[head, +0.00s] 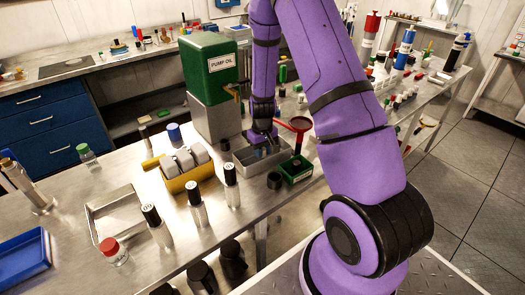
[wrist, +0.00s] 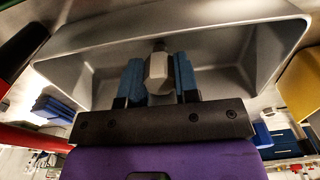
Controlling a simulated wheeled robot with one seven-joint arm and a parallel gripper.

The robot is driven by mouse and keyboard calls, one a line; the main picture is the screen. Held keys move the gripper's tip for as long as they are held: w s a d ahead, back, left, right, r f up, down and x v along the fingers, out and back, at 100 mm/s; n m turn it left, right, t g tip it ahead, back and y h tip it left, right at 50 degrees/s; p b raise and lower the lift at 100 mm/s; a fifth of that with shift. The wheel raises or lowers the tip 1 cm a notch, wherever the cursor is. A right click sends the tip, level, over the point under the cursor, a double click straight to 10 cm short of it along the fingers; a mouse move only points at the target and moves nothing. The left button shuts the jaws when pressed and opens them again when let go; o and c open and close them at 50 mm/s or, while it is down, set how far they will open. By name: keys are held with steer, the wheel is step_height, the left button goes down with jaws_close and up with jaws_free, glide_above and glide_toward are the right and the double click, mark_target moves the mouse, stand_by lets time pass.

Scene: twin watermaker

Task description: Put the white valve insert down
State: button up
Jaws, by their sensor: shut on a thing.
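My gripper (head: 265,147) points down into a grey open bin (head: 243,160) on the metal table in the head view. In the wrist view, the blue-padded fingers of my gripper (wrist: 158,72) are shut on a small whitish valve insert (wrist: 158,66), with a darker tip beyond it. The bin (wrist: 90,50) fills the upper wrist view around the fingers. In the head view the insert is too small to make out. I cannot tell whether it touches the bin's floor.
A yellow tray with grey blocks (head: 174,184) stands left of the bin. The green pump oil tank (head: 209,70) stands behind. Several black-capped bottles (head: 231,185) stand in front.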

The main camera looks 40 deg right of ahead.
steer(key=shift+f, duration=0.1)
steer(key=o, duration=0.9)
step_height(320, 180, up, 13)
steer(key=s+a+r+t, duration=0.1)
steer(key=s+a+r, duration=0.3)
steer(key=r, duration=0.5)
steer(key=s+a+r+t, duration=0.2)
steer(key=s+a+r, duration=0.25)
steer(key=r, duration=0.45)
steer(key=s+a+r, duration=0.1)
steer(key=s+r, duration=0.2)
steer(key=s, duration=0.3)
steer(key=s+a+r+t, duration=0.1)
steer(key=s+a+r, duration=0.1)
steer(key=s, duration=0.4)
steer(key=s+a+r+t, duration=0.1)
steer(key=s+r, duration=0.3)
steer(key=s, duration=0.2)
steer(key=shift+a+r+n, duration=0.15)
steer(key=shift+a+n, duration=0.1)
steer(key=shift+n, duration=0.15)
